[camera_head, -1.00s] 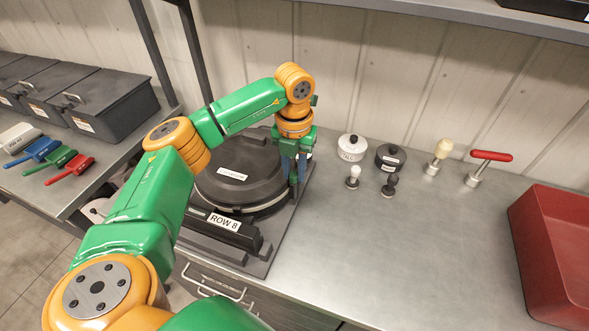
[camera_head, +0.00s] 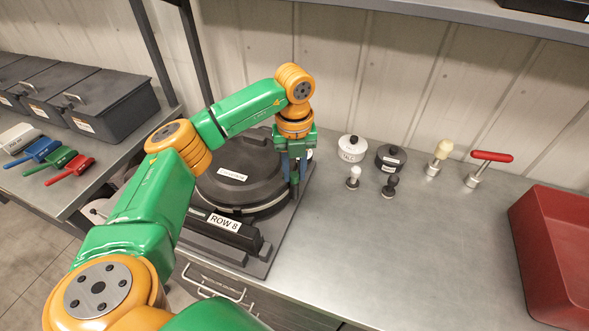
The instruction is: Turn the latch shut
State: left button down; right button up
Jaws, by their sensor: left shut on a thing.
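The seed meter (camera_head: 232,193) is a round black housing with a lid, on a dark base plate with a "ROW 8" label (camera_head: 224,222) at its front. My left gripper (camera_head: 294,184) points down at the right rim of the housing. Its fingers are closed on a small part there, at the place of the latch. The latch itself is mostly hidden by the fingers, so its angle cannot be read. My right gripper is not in view.
Right of the meter stand a white pot (camera_head: 352,148), a dark pot (camera_head: 390,157), two small knobbed pieces, a cream-knobbed tool (camera_head: 438,156) and a red-handled tool (camera_head: 487,168). A red bin (camera_head: 560,250) stands at the far right.

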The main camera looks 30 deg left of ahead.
aim_at(294, 175)
pick_arm(q)
jog(key=c, duration=0.7)
grip_release()
jog(key=shift+s, duration=0.1)
jog(key=shift+r, duration=0.2)
notch_tip(294, 175, up, 7)
jog(key=shift+f+b, duration=0.1)
jog(key=shift+b, duration=0.55)
